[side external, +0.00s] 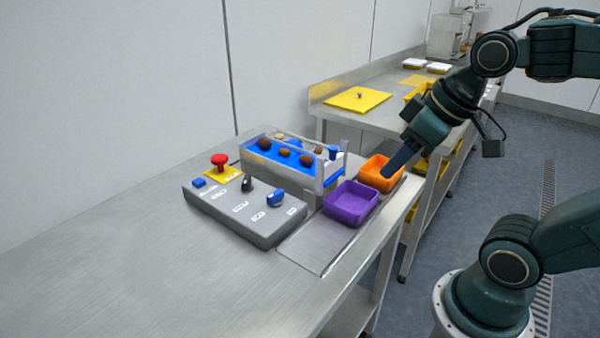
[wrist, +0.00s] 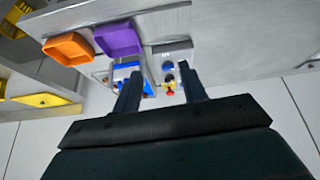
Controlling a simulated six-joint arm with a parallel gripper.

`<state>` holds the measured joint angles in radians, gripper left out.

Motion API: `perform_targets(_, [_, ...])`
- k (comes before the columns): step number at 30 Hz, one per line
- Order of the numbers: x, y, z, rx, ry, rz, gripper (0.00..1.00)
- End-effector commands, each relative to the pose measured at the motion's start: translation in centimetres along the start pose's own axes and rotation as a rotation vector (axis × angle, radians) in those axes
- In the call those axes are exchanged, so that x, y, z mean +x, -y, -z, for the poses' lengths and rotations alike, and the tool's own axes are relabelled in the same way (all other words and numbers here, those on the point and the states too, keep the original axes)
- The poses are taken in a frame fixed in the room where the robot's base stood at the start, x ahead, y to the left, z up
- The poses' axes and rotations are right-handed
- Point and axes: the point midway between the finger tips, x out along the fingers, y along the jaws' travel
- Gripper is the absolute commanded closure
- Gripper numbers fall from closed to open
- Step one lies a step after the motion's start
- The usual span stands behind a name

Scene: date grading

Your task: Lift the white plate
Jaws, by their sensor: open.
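A pale upright plate (side external: 327,172) stands across the right end of a blue-floored trough (side external: 255,170) holding several brown dates. It looks like the white plate, and a blue piece shows at its top. My gripper (side external: 390,168) is to the right of the plate and apart from it, in front of part of the orange bin in the side view. In the wrist view my gripper (wrist: 160,88) is open, with nothing between its fingers. The trough (wrist: 128,68) shows there behind the left finger, which hides part of it. The plate is too small to make out there.
A purple bin (side external: 351,204) and an orange bin (side external: 381,172) stand beside the trough's end. A grey control box (side external: 240,222) with a red button (side external: 219,160) sits at the trough's front left. The steel bench (side external: 150,270) is clear in front.

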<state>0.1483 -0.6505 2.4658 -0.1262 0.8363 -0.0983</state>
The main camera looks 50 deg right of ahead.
Motion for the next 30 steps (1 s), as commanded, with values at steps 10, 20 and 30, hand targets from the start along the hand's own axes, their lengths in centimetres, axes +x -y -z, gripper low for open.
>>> perform_targets(10, [2.6, -3.4, 4.1, -0.079, -0.029, 0.051, 0.58])
perform_targets(20, [4.5, -8.4, 7.0, -0.126, -0.121, 0.108, 0.58])
perform_targets(30, [5.3, -14.2, 8.1, -0.145, -0.256, 0.132, 0.58])
